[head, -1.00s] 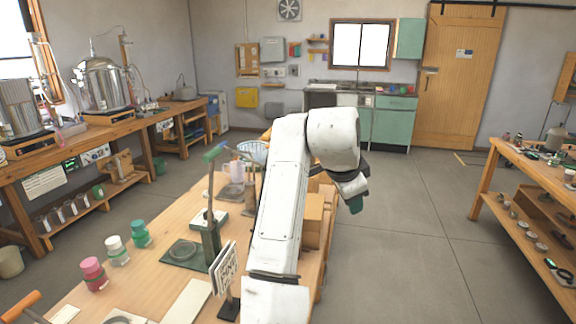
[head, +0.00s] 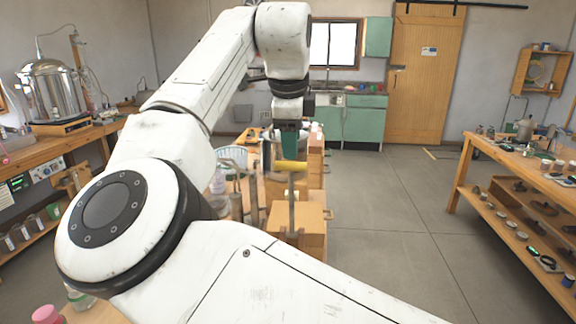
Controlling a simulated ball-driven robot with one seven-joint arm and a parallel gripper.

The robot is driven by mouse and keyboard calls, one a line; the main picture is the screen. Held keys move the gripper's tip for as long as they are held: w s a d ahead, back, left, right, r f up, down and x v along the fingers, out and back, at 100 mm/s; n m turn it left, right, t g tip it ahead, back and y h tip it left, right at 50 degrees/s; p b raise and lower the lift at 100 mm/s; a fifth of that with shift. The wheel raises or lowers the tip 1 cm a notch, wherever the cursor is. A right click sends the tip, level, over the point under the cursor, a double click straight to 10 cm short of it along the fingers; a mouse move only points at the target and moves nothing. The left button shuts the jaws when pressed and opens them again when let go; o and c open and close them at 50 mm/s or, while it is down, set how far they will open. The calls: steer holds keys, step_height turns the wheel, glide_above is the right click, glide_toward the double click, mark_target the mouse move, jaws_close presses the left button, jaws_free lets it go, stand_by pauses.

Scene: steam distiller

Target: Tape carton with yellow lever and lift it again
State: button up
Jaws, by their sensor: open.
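The yellow lever (head: 289,166) is a short, level bar on top of a thin upright post beside the workbench's right end. My gripper (head: 290,152) points down just above the lever, with its green fingers close over the bar. It is open; whether it touches the lever I cannot tell. A brown box (head: 311,219), which looks like the carton, stands behind and beside the post, partly covered by it. Tape on it cannot be made out.
My arm hides most of the workbench. A glass jug (head: 218,182) and a pale blue basket (head: 232,154) stand left of the lever. A side table (head: 515,165) with shelves stands at the right. The grey floor between is clear.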

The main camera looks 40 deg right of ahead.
mark_target(292, 163)
steer(key=x, duration=0.8)
steer(key=shift+f, duration=0.1)
steer(key=shift+c, duration=0.4)
jaws_close()
